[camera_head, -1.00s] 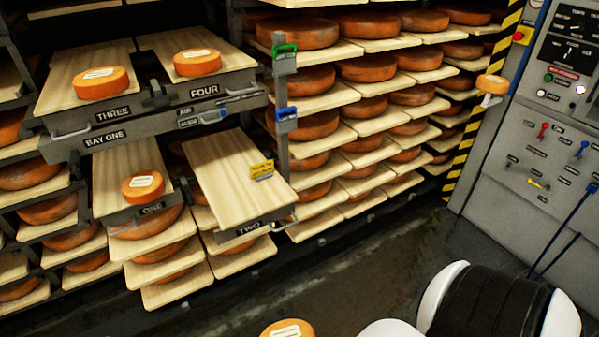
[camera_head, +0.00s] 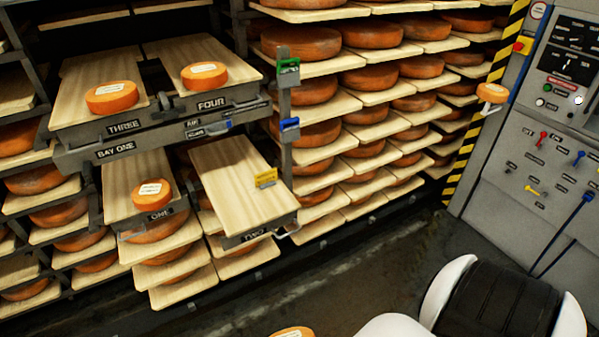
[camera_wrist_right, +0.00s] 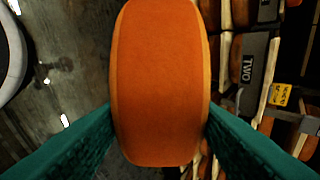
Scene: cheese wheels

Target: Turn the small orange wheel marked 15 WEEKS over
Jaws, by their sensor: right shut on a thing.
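My right gripper (camera_wrist_right: 160,128) is shut on a small orange wheel (camera_wrist_right: 160,65). Its green fingers press the wheel from both sides, and its smooth orange side faces the wrist camera. In the head view a small orange wheel with a pale label (camera_head: 291,332) shows at the bottom edge, mostly cut off. Other small labelled wheels lie on board THREE (camera_head: 112,96), board FOUR (camera_head: 205,75) and board ONE (camera_head: 152,192). The label writing is too small to read, so I cannot tell which says 15 WEEKS. My left gripper is not in view.
Board TWO (camera_head: 225,185) is bare apart from a yellow tag (camera_head: 265,178) at its edge. Racks of large wheels (camera_head: 300,43) stand behind. A control panel (camera_head: 545,130) stands at the right.

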